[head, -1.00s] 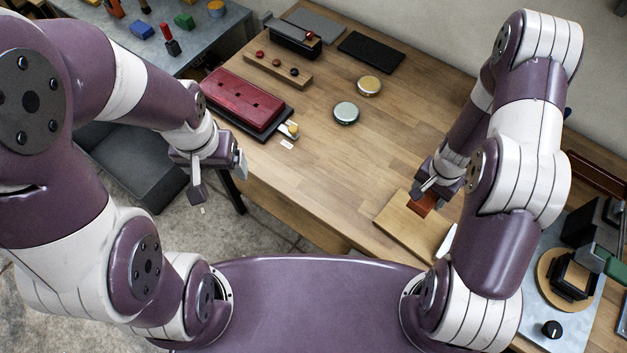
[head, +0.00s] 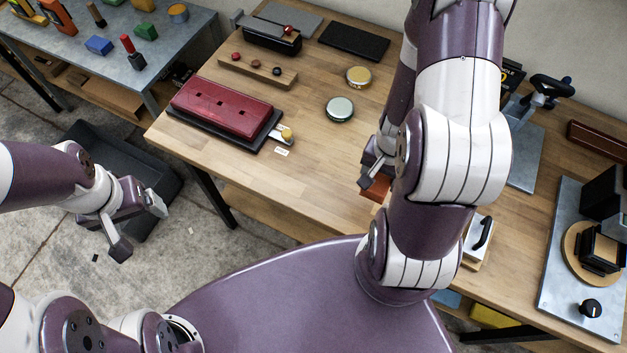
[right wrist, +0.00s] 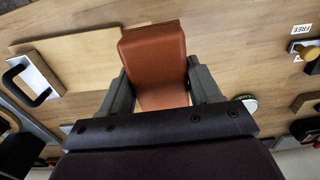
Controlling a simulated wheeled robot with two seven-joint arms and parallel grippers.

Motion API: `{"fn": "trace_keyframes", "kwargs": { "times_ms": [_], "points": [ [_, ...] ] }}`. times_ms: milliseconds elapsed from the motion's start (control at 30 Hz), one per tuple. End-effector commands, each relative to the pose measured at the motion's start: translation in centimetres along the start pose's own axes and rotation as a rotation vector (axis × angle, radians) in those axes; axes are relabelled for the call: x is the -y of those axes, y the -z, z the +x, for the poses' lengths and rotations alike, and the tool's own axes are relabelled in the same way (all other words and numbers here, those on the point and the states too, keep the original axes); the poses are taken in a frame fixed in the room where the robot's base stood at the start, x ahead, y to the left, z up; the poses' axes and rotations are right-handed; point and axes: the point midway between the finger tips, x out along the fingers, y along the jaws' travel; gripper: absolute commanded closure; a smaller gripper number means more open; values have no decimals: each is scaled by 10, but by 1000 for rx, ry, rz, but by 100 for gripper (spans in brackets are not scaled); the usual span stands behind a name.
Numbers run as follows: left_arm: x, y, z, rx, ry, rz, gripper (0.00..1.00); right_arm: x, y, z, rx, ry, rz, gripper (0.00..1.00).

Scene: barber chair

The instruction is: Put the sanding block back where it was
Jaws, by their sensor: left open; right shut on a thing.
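The sanding block, an orange-brown block (head: 379,190), is in my right gripper (head: 372,181). In the right wrist view the block (right wrist: 155,60) sits between the two grey fingers of that gripper (right wrist: 160,88), which are shut on it. It shows over the right end of a pale wooden board (right wrist: 85,58) on the table; I cannot tell whether it touches anything below. In the head view my right arm hides most of that area. My left gripper (head: 138,224) is open and empty, off the table's left side above the floor.
The wooden table (head: 310,150) is clear left of my right gripper. A red case (head: 225,107), two round tins (head: 340,109) and a black mat (head: 354,41) lie further back. A white plate with a black handle (head: 478,238) is right of my arm.

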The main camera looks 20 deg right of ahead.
Motion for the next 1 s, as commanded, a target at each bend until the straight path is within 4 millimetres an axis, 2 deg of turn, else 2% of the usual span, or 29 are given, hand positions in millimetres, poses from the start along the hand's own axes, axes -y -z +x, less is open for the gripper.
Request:
{"fn": "trace_keyframes", "kwargs": {
  "times_ms": [67,133,400,500,567,700,800,1000],
  "points": [
    [0,0,2,0,0,0,16,4,-3,4,0,0,-6,66],
    [0,-1,6,0,0,0,16,17,-5,14,1,0,-14,66],
    [0,0,4,0,0,0,16,93,-11,57,1,-1,-13,66],
    [0,0,1,0,0,0,16,109,-11,66,1,-1,-10,66],
    [0,0,1,0,0,0,16,113,-12,70,2,-1,-8,66],
    [0,-2,17,0,0,0,16,115,-12,100,1,0,-5,66],
    [0,-2,20,0,0,0,16,115,-12,111,0,0,-6,66],
    [0,-2,18,0,0,0,16,115,-11,111,0,0,-6,66]
  ]
}}
